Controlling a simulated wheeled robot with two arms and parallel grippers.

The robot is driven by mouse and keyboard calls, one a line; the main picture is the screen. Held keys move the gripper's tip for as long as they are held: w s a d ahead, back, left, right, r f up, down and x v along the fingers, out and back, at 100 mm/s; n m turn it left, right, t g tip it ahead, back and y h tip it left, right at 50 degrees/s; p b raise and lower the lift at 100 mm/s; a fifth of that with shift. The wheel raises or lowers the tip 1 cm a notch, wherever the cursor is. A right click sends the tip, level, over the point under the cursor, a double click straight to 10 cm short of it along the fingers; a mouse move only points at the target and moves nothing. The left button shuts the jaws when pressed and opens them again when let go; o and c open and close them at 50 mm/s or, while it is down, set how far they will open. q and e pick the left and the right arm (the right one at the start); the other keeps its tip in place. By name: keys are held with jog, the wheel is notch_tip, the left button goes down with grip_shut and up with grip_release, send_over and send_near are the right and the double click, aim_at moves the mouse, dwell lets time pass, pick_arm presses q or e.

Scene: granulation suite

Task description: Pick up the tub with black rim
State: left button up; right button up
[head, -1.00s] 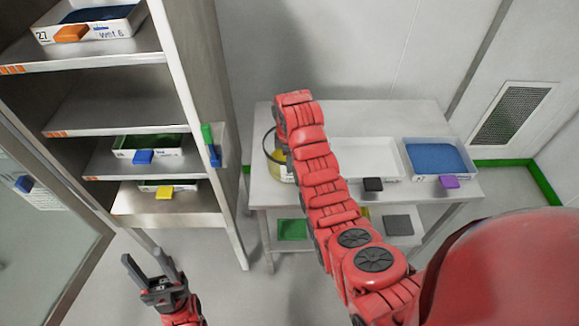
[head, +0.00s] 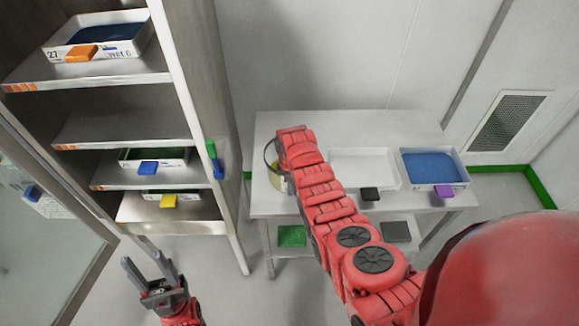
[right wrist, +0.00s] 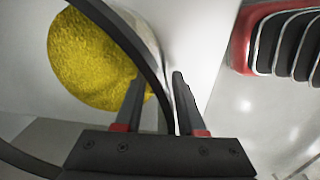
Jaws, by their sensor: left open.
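The tub with black rim (head: 271,157) stands at the left end of the white table, mostly hidden behind my right arm in the head view. In the right wrist view, the black rim (right wrist: 148,62) curves down between the fingers, with yellow granules (right wrist: 95,65) inside the tub. My right gripper (right wrist: 160,80) has its fingers apart on either side of the rim; I see no clear grip. It is hidden in the head view. My left gripper (head: 150,275) is open and empty, low beside the shelving.
On the table (head: 400,121) stand a white tray with a black tab (head: 370,194) and a tray of blue material (head: 432,168) with a purple tab. A shelf unit (head: 197,80) with labelled trays stands at left. A lower shelf holds a green tray (head: 292,236).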

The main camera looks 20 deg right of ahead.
jog(key=shift+c, duration=0.3)
grip_shut()
dwell(1.2)
